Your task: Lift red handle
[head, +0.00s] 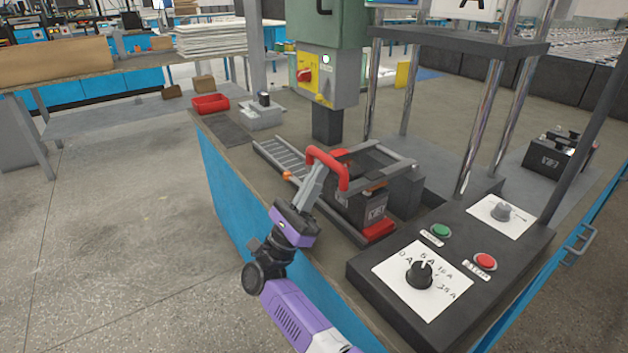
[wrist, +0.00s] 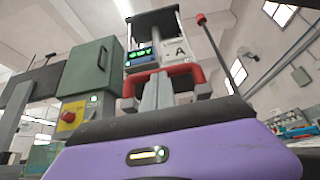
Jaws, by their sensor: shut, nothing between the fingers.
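The red handle (head: 328,163) is a U-shaped bar at the front of a grey frame (head: 390,152) over a black battery (head: 366,208) on the bench. My gripper (head: 318,168) is at the handle's near-left side, its fingers pointing up toward the bar. The fingers are together with nothing between them. In the wrist view the gripper (wrist: 158,90) stands in front of the middle of the red handle (wrist: 200,77) and hides part of it. I cannot tell whether the fingertips touch the bar.
A black control box (head: 450,265) with a dial and green and red buttons stands at the front right. A green-grey machine head (head: 328,75) and metal posts rise behind. A roller track (head: 280,158) lies left of the battery. Open floor lies at the left.

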